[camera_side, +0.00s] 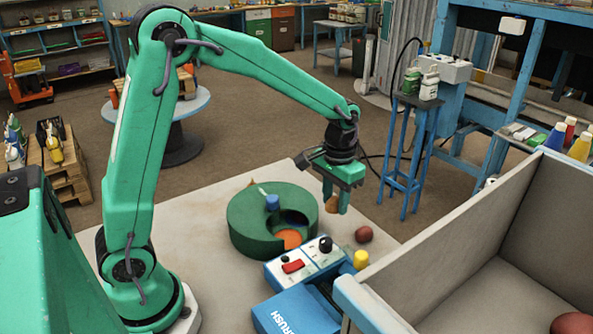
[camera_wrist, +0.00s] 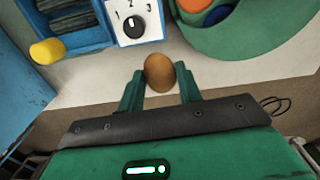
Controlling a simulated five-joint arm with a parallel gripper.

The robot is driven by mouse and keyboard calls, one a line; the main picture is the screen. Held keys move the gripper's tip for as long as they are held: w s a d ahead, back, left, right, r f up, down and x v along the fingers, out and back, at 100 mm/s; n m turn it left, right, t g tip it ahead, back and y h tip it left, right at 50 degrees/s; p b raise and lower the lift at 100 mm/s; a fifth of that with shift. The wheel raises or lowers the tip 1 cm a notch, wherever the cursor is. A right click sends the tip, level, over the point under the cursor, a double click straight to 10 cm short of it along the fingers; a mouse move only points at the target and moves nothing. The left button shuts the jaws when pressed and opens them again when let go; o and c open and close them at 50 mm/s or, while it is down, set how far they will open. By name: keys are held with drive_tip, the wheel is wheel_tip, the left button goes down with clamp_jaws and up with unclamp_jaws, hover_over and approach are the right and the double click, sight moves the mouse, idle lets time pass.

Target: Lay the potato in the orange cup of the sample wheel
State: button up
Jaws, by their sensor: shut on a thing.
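My gripper (camera_side: 338,200) is shut on the brown potato (camera_side: 331,204), which hangs between its fingers above the pale tabletop, right of the sample wheel. In the wrist view the potato (camera_wrist: 159,70) shows between the two fingertips of my gripper (camera_wrist: 160,74). The green sample wheel (camera_side: 245,226) lies on the table with a cut-out section. Its orange cup (camera_side: 289,239) shows at the front of that opening, to the left of and below the gripper. In the wrist view the wheel (camera_wrist: 262,38) is at top right, with part of the orange cup (camera_wrist: 193,5) at the top edge.
A blue-and-white control box (camera_side: 305,264) with a black knob and red switch stands against the wheel's front right. A dark red ball (camera_side: 364,234) lies on the table. A large open bin (camera_side: 480,215) fills the right.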

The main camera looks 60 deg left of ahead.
drive_tip(key=s+d, duration=0.3)
drive_tip(key=s, duration=0.9)
hover_over(288, 240)
drive_tip(key=shift+m, duration=0.3)
wheel_tip(288, 240, down, 7)
drive_tip(key=shift+r, duration=0.1)
drive_tip(key=shift+f, duration=2.05)
drive_tip(key=shift+f, duration=0.15)
drive_tip(key=o, duration=1.1)
drive_tip(key=shift+c, duration=0.2)
